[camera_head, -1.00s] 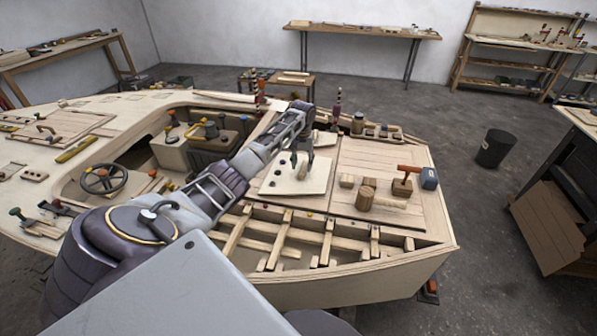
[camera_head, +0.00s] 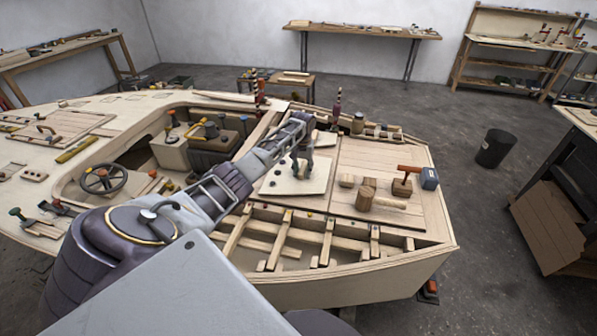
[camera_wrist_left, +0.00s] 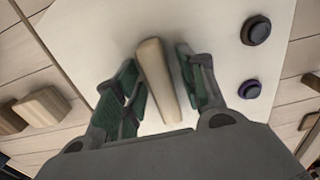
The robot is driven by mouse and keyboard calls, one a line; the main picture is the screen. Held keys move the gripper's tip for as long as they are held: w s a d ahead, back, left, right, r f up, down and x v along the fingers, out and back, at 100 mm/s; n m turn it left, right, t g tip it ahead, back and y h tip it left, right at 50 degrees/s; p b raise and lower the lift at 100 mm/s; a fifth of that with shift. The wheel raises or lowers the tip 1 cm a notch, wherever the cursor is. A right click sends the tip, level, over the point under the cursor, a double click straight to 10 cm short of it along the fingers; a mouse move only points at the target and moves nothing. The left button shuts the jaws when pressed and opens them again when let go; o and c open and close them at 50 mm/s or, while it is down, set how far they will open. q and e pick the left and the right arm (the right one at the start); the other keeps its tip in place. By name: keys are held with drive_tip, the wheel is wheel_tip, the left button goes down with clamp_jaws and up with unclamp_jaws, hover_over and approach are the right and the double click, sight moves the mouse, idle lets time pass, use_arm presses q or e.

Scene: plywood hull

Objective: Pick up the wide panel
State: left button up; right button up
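The wide panel, by its look the pale board (camera_head: 318,182) with dark round knobs, lies flat on the hull's deck in the head view. It also fills the middle of the left wrist view (camera_wrist_left: 215,35). A light wooden handle (camera_wrist_left: 158,80) stands up from it. My left gripper (camera_head: 301,172) is down at the handle, which it largely hides in the head view. In the left wrist view its green-padded fingers (camera_wrist_left: 157,85) are apart, one on each side of the handle. A narrow gap shows on the right; contact on the left is unclear. My right gripper is not in view.
A wooden mallet (camera_head: 380,199), small blocks and a red-handled tool (camera_head: 407,169) lie on the planked panel (camera_head: 360,155) to the right. Open hull framing (camera_head: 282,235) is in front. A steering wheel (camera_head: 103,179) stands in the cockpit at left.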

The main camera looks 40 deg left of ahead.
sight(303, 169)
use_arm(q)
clamp_jaws()
drive_tip(key=shift+r, duration=5.05)
